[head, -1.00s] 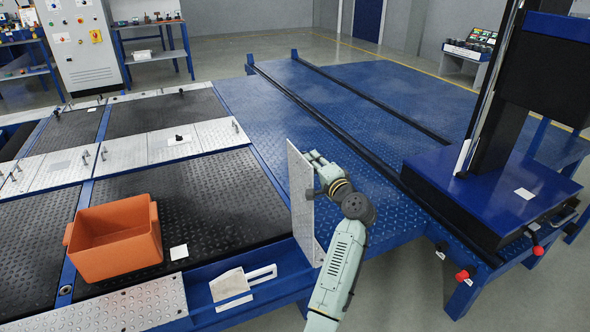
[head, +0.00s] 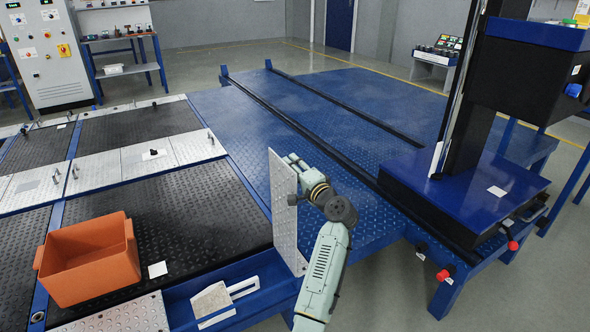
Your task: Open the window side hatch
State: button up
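A silver tread-plate hatch panel (head: 284,216) stands nearly upright at the front edge of the tester, in the middle of the head view. A small dark knob shows on its face. Left of it is an open blue-edged recess (head: 188,291) with a pale bracket-like part (head: 213,302) inside. My gripper (head: 293,164) is at the right of the panel, close to its upper part. The panel hides part of the fingers. I cannot tell whether they touch it, or whether they are open or shut.
The blue deck (head: 300,115) behind my gripper is mostly clear.

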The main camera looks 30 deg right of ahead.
jog(key=shift+s+d+f, duration=0.15)
jog(key=shift+s, duration=0.05)
jog(key=shift+s, duration=0.25)
jog(key=s, duration=1.1)
jog(key=shift+s, duration=0.15)
